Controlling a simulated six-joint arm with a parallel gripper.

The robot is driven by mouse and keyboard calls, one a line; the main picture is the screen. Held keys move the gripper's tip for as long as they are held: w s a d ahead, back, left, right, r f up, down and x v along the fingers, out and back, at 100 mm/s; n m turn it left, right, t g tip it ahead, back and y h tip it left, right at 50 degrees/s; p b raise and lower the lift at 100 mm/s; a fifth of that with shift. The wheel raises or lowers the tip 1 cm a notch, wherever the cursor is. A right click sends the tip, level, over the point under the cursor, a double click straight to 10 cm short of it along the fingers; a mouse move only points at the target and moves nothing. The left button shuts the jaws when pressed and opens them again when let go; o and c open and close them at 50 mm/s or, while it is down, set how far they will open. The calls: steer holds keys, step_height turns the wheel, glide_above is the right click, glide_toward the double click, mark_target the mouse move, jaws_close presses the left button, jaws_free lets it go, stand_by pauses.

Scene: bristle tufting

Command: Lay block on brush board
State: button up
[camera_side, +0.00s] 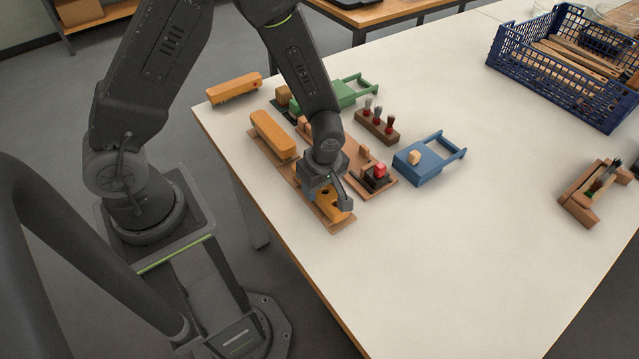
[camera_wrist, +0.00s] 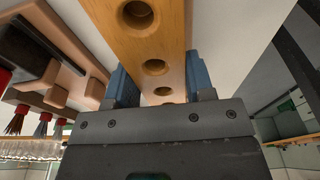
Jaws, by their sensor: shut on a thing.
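My gripper (camera_side: 336,198) is shut on an orange-brown block (camera_side: 328,204) with round holes. In the wrist view the block (camera_wrist: 150,45) runs away from me between the two blue-grey fingers of my gripper (camera_wrist: 160,85), with several holes in a row. In the side view the block is at the near end of a long brown board (camera_side: 342,227), on it or just above it; I cannot tell which. My wrist hides part of the block and board. A second orange block (camera_side: 273,133) lies at the far end of that board.
A board with a red piece (camera_side: 380,170) lies just right of my gripper. A brush rack (camera_side: 377,126), a blue fixture (camera_side: 420,163) and a green fixture (camera_side: 350,92) stand beyond. Another orange block (camera_side: 234,89) lies at the far left. The table's right-front area is clear.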

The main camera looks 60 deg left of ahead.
steer(key=shift+f, duration=0.4)
steer(key=o, duration=1.5)
steer(key=shift+c, duration=0.2)
steer(key=shift+r, duration=0.15)
steer(key=shift+r, duration=3.85)
steer(key=s+r+m+t, duration=0.2)
steer(key=s+r+m, duration=0.2)
steer(key=r+m, duration=0.2)
steer(key=s+a+r+m+t+h, duration=0.1)
steer(key=s+r+m, duration=0.3)
steer(key=r, duration=0.5)
steer(key=s+r+m+t, duration=0.2)
steer(key=s+r+m, duration=0.2)
steer(key=r+m, duration=0.3)
steer(key=shift+a+r+m+t+h, duration=0.15)
steer(key=shift+a+m+t+h, duration=0.15)
steer(key=shift+m+h, duration=0.15)
